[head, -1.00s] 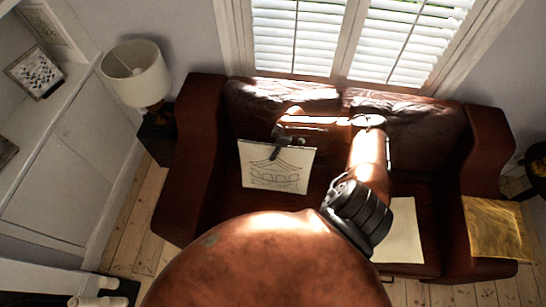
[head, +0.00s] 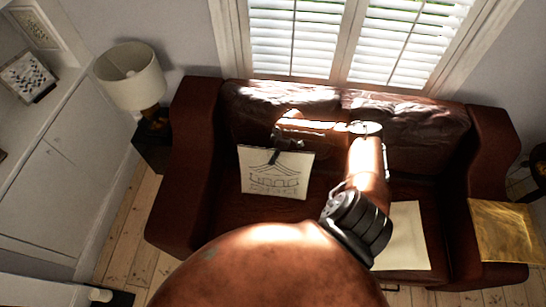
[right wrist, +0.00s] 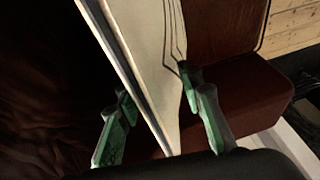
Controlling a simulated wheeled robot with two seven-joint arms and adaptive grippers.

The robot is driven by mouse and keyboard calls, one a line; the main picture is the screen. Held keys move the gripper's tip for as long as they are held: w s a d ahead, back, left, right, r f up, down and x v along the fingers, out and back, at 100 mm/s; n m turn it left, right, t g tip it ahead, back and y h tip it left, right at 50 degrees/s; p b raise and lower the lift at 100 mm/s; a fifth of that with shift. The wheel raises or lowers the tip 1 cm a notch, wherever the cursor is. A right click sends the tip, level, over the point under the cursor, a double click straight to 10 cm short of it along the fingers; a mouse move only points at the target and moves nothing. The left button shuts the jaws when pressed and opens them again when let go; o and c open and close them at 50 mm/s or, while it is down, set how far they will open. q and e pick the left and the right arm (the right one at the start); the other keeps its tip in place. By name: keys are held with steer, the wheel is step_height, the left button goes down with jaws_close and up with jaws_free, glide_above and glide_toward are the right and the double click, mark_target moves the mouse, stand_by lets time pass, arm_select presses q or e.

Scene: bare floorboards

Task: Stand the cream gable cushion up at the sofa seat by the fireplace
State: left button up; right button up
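The cream gable cushion (head: 273,182), with a line drawing of a gabled house on its face, is at the left seat of the red-brown leather sofa (head: 195,185). It looks upright with a slight tilt; its contact with the seat is hard to make out. My right gripper (head: 283,146) is at its top edge. In the right wrist view, the right gripper's green-padded fingers (right wrist: 157,92) lie on either side of the cushion (right wrist: 158,60), their tips apparently pressed against it. My left gripper is in neither view.
Another cream piece (head: 402,240) lies on the right seat, partly hidden by my arm. A gold cloth or cushion (head: 512,232) lies over the right sofa arm. A lamp (head: 130,75) stands left of the sofa. White cabinets (head: 60,190) line the left wall.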

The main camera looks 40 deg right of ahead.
steer(key=o, duration=0.4)
steer(key=shift+s+f, duration=0.1)
steer(key=v, duration=1.2)
